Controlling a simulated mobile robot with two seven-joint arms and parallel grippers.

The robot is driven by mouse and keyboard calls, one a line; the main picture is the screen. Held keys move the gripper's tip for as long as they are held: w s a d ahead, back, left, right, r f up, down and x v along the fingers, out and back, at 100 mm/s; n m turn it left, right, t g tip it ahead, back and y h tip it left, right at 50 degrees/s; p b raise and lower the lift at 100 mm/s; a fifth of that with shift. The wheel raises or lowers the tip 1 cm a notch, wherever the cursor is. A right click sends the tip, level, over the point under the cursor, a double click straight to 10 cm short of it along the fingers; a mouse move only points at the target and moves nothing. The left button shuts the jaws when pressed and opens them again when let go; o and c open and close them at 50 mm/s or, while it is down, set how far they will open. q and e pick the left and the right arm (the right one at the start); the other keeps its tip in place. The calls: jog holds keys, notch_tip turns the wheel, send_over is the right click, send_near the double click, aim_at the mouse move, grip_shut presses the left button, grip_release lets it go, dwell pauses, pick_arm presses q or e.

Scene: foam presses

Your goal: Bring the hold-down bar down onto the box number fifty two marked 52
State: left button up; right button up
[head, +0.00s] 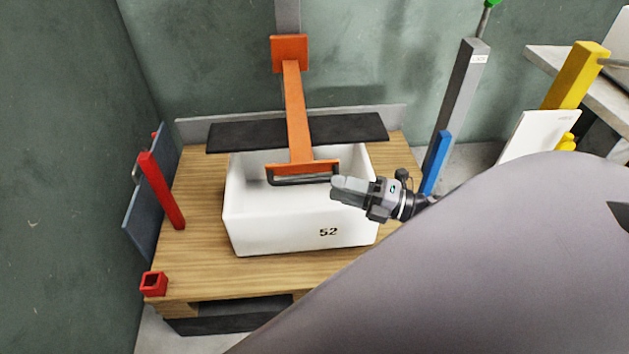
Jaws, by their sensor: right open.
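The white box marked 52 (300,228) stands open-topped on a wooden table. Above it is the hold-down bar: an orange arm (296,105) running forward from an orange bracket, with a dark crosspiece (345,129) and a black handle (290,182) at its front end. The crosspiece appears raised over the box's back rim; a gap is hard to judge. My right gripper (336,187) is open at the right end of the handle, over the box. I cannot tell whether its fingers are around the handle or just beside it. My left gripper is out of view.
A red post (161,190) and a red square socket (154,284) are at the table's left side. A grey post (459,90), a blue post (436,163) and a yellow post (575,75) stand to the right. My own grey arm covers the lower right.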

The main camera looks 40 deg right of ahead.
aim_at(314, 182)
jog(key=shift+x, duration=3.2)
grip_shut()
